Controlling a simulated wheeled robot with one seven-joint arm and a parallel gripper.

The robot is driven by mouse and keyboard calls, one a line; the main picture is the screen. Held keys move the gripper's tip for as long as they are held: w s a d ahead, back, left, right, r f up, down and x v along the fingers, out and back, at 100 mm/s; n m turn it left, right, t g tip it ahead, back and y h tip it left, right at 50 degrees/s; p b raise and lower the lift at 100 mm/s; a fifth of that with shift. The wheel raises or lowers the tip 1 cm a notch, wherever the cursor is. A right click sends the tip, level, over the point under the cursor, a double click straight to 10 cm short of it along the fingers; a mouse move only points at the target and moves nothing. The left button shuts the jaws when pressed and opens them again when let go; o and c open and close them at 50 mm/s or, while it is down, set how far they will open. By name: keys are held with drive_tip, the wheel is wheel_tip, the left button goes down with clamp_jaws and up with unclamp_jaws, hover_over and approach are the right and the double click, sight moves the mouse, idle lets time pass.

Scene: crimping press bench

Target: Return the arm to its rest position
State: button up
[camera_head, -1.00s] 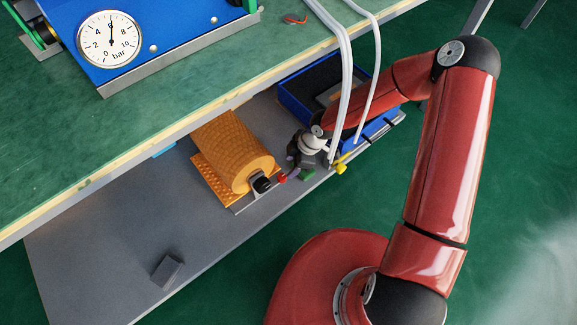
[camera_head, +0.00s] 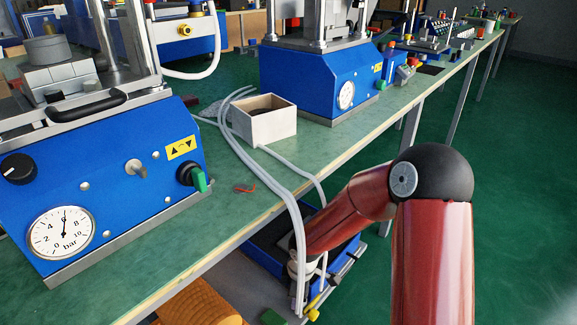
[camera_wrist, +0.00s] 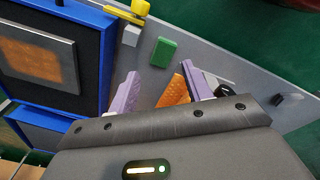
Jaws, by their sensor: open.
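My red arm reaches from the lower right of the head view down under the bench edge. Its wrist is low over the grey shelf below the green bench top. My gripper (camera_wrist: 160,75) shows in the wrist view as two purple-padded fingers, spread apart with nothing held between them. The fingers point over the grey shelf (camera_wrist: 215,65), near a small green block (camera_wrist: 163,52). In the head view the fingers cannot be made out.
The bench edge (camera_head: 215,255) and white hoses (camera_head: 262,172) are close to my arm. Green floor (camera_head: 525,200) on the right is clear.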

drive_tip(key=s+d+r+m+t+h, duration=0.15)
drive_tip(key=d+r+m, duration=0.3)
drive_tip(key=r, duration=0.45)
drive_tip(key=s+d+r+m+t+h, duration=0.1)
drive_tip(key=s+d+r+m+h, duration=0.15)
drive_tip(key=d+r, duration=0.5)
drive_tip(key=s+d+r+m+t+y, duration=0.1)
drive_tip(key=s+r+m+t+y, duration=0.1)
drive_tip(key=s+r+m, duration=0.7)
drive_tip(key=s+r+y, duration=0.1)
drive_tip(key=s+r, duration=0.4)
drive_tip(key=shift+s+d+m+p, duration=0.2)
drive_tip(key=shift+s+m+p, duration=0.2)
drive_tip(key=shift+a+r, duration=0.1)
